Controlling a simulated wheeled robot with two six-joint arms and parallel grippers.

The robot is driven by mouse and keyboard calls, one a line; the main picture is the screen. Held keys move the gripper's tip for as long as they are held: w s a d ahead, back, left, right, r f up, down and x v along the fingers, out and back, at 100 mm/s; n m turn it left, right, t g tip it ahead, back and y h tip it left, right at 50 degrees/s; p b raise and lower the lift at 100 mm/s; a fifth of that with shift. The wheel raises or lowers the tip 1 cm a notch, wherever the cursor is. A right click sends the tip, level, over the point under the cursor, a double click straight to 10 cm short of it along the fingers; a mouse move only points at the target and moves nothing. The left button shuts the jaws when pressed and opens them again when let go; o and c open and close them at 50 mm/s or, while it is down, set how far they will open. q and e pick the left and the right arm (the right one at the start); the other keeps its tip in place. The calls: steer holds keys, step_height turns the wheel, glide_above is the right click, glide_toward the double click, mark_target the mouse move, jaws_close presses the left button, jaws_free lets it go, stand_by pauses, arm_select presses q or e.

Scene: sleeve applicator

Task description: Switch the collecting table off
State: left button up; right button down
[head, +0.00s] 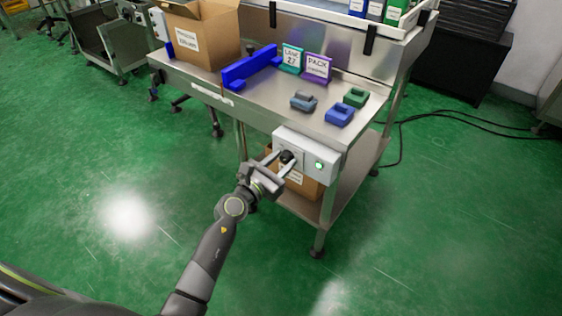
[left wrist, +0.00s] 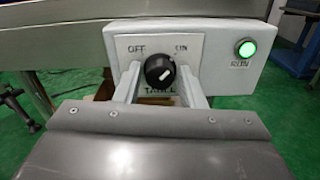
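The collecting table (head: 215,88) is a steel bench with a pale control box (head: 325,152) on its front edge. The box carries a black rotary knob (head: 287,157), also in the left wrist view (left wrist: 159,70), on a plate marked OFF at left and ON at right. The knob's white mark slants toward the upper right, on the ON side. The green RUN lamp (left wrist: 247,48) is lit. My left gripper (head: 284,159) is open, its fingers on either side of the knob, with a small gap visible on each side in the left wrist view. My right gripper is out of view.
On the bench are a cardboard box (head: 203,40), a blue rail (head: 250,67), two small signs and several small blocks (head: 340,114). Another carton (head: 302,184) sits on the lower shelf. Black cables (head: 450,119) lie on the floor at right. The green floor in front is clear.

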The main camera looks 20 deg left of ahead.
arm_select(q)
steer(key=c, duration=0.6)
